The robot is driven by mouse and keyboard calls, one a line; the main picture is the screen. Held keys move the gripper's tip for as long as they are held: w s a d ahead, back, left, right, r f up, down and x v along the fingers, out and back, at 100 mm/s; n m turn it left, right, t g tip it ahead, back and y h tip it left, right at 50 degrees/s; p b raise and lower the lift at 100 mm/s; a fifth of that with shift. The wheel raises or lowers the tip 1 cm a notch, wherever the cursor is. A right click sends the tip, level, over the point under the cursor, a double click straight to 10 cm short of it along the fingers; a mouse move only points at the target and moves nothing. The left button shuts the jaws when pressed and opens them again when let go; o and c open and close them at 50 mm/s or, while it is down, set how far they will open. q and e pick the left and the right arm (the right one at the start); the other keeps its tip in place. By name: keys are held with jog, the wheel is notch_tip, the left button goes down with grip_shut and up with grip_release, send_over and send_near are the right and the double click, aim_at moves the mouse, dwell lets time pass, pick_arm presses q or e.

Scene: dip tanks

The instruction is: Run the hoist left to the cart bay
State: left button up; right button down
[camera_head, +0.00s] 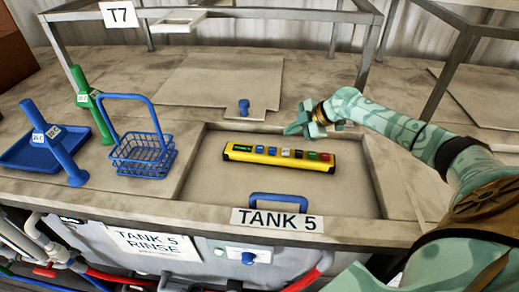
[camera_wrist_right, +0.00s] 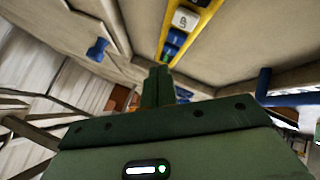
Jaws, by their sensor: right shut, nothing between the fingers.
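The hoist's control is a yellow pendant (camera_head: 280,157) with a row of coloured buttons and a small dark display. It lies across the Tank 5 opening in the head view; I cannot tell what holds it up. In the right wrist view the pendant (camera_wrist_right: 190,25) shows a white button and blue buttons. My right gripper (camera_head: 303,122) is shut and empty, just behind the pendant's button row and apart from it in the head view. Its fingers (camera_wrist_right: 158,86) point toward the pendant in the wrist view. My left gripper is not in view. The hoist and cart bay cannot be identified.
A blue wire basket (camera_head: 142,155) stands left of Tank 5 (camera_head: 277,218). A blue tray (camera_head: 30,150), blue handle and green handle (camera_head: 95,104) are farther left. A lid (camera_head: 215,85) with a blue knob lies behind. A metal frame marked T7 (camera_head: 118,15) stands at the back.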

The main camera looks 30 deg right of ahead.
jog(key=shift+w, duration=0.1)
jog(key=w+a+r+b, duration=0.2)
jog(key=w+a+r, duration=0.1)
jog(key=w+a, duration=0.2)
jog(key=shift+w+a+r, duration=0.4)
jog(key=shift+a, duration=0.25)
jog(key=b, duration=0.7)
send_over(263, 149)
notch_tip(263, 149, down, 7)
jog(key=shift+w+r, duration=0.1)
jog(key=shift+f+b, duration=0.6)
jog(key=shift+f, duration=0.45)
